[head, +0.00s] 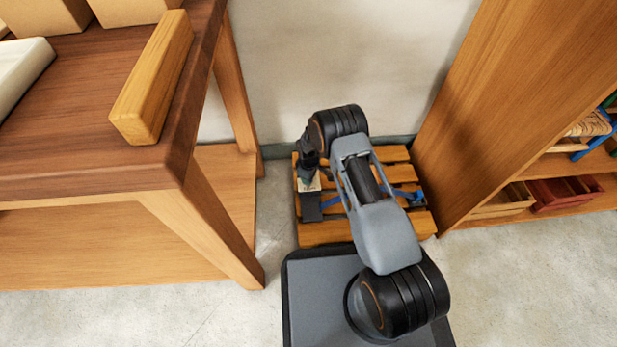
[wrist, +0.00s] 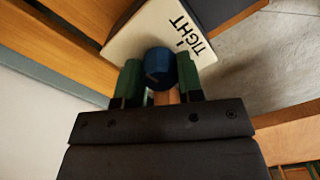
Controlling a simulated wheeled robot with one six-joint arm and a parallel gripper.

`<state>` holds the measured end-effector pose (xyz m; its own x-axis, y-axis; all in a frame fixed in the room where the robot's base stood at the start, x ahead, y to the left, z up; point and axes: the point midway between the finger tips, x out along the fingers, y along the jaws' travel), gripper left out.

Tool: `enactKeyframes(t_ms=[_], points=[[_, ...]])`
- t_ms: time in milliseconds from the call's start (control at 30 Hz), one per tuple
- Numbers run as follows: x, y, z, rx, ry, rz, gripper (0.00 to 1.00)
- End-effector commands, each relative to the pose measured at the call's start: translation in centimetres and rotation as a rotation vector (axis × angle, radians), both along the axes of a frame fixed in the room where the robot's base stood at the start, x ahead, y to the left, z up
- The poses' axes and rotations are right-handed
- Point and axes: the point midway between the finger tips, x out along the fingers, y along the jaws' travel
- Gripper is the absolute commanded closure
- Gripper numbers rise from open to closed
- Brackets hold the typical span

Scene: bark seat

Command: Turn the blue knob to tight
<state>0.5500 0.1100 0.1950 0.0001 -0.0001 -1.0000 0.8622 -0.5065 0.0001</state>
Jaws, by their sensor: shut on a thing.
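The blue knob (wrist: 158,66) shows in the wrist view between the two green fingertips of my gripper (wrist: 161,80), which is shut on it. The knob stands at a cream plate (wrist: 138,34) printed with the word TIGHT and a short mark line beside it. How the knob's own pointer is turned cannot be told. In the head view my gripper (head: 308,178) reaches down to the plate (head: 311,184) at the left side of a slatted wooden seat (head: 322,233). The knob is hidden there by my gripper.
A dark block (head: 311,207) sits just in front of the plate, and a blue strap (head: 330,201) crosses the slats. A wooden workbench (head: 180,160) stands close on the left, and a wooden shelf unit (head: 490,110) on the right. A wall is behind the seat.

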Motion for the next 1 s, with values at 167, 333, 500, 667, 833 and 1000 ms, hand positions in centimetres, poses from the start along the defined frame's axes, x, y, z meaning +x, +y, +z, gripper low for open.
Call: enactKeyframes(t_ms=[167,333,500,667,833,1000], points=[[0.01,-0.09,-0.02,-0.001,0.000,-0.166,0.89],[0.00,-0.09,-0.01,-0.001,0.000,-0.328,0.89],[-0.01,-0.10,0.00,-0.001,0.000,-0.490,0.89],[-0.02,-0.09,0.00,-0.001,0.000,-0.641,0.89],[-0.03,-0.09,0.00,-0.001,0.000,-0.803,0.89],[-0.04,-0.08,-0.01,-0.001,0.000,-0.964,0.89]])
